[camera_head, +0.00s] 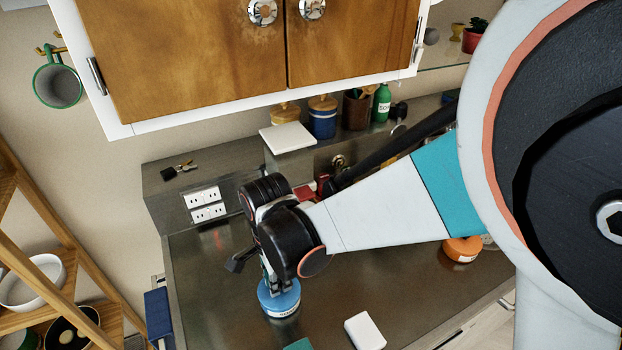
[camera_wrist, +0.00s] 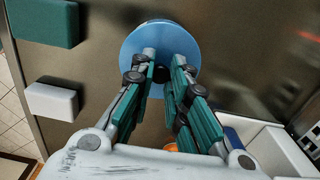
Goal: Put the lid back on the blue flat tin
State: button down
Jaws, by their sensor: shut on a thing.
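The blue flat tin (camera_head: 281,302) stands upright on the metal worktop, with a pale label on its side. My gripper (camera_head: 277,284) points down directly over it. In the wrist view, a round blue lid (camera_wrist: 138,43) lies under the fingertips, and my gripper (camera_wrist: 161,68) is shut on the small dark knob at its middle. The lid hides the tin in that view. In the head view the fingers cover part of the lid, so I cannot tell whether it sits fully on the rim.
A white block (camera_head: 365,331) and a teal block (camera_head: 298,345) lie near the front of the worktop (camera_head: 215,275). An orange tin (camera_head: 463,250) stands to the right. A wall cabinet (camera_head: 190,50) hangs above. A wooden shelf (camera_head: 55,225) is at the left.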

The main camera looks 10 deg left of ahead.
dwell(0.9)
jog(key=c, duration=1.5)
grip_release()
jog(key=o, duration=0.5)
jog(key=shift+r, duration=0.15)
jog(key=shift+s+r+p, duration=0.1)
jog(key=shift+r+p, duration=2.1)
jog(key=shift+r, duration=1.2)
